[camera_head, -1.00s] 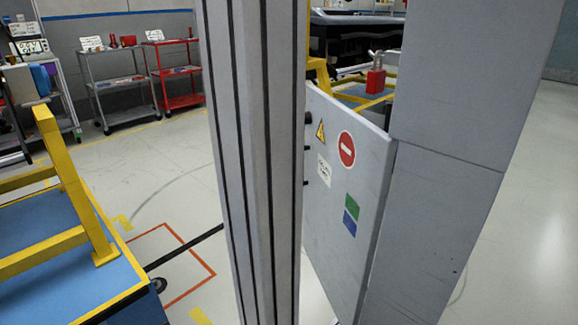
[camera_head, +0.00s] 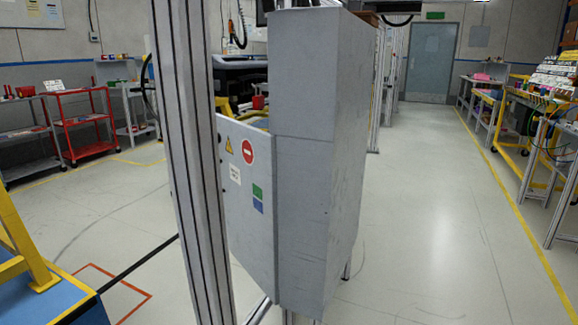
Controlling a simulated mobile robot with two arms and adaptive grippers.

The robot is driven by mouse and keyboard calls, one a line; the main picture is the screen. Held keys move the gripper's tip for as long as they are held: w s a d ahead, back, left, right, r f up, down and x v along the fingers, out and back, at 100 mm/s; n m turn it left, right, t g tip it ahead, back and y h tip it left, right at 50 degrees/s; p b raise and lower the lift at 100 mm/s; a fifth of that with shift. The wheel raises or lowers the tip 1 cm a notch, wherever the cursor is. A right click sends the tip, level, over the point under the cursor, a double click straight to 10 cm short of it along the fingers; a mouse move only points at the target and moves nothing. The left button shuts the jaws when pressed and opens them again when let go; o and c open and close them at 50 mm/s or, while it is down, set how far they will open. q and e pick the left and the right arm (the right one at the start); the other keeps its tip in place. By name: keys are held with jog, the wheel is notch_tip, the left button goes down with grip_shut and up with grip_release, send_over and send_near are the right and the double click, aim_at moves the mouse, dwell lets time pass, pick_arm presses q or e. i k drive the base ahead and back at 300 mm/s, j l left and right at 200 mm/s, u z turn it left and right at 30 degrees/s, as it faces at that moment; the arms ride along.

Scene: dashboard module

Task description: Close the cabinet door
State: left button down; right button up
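The grey cabinet (camera_head: 305,190) stands near the centre, its tall side towards me. Its grey door panel (camera_head: 262,235) extends to the left from the cabinet's near edge and appears swung open. The door carries a yellow warning triangle, a red no-entry sign, a white label and green and blue squares. Its left part is hidden behind an upright post, and the cabinet's inside is not visible. Neither of my grippers is in view, so their position relative to the door cannot be seen.
A grooved grey metal post (camera_head: 190,170) stands close in front, left of the cabinet. A blue and yellow platform (camera_head: 35,280) is at the lower left. A red cart (camera_head: 80,125) stands at the back left. The floor right of the cabinet is clear, up to workbenches.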

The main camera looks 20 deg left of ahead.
aim_at(247, 154)
jog(key=i+j+z, duration=0.2)
jog(key=j, duration=0.45)
jog(key=i+j+z, duration=0.1)
jog(key=j+z, duration=0.15)
jog(key=j, duration=0.4)
jog(key=i+j+z, duration=0.2)
jog(key=j, duration=0.45)
jog(key=k, duration=0.1)
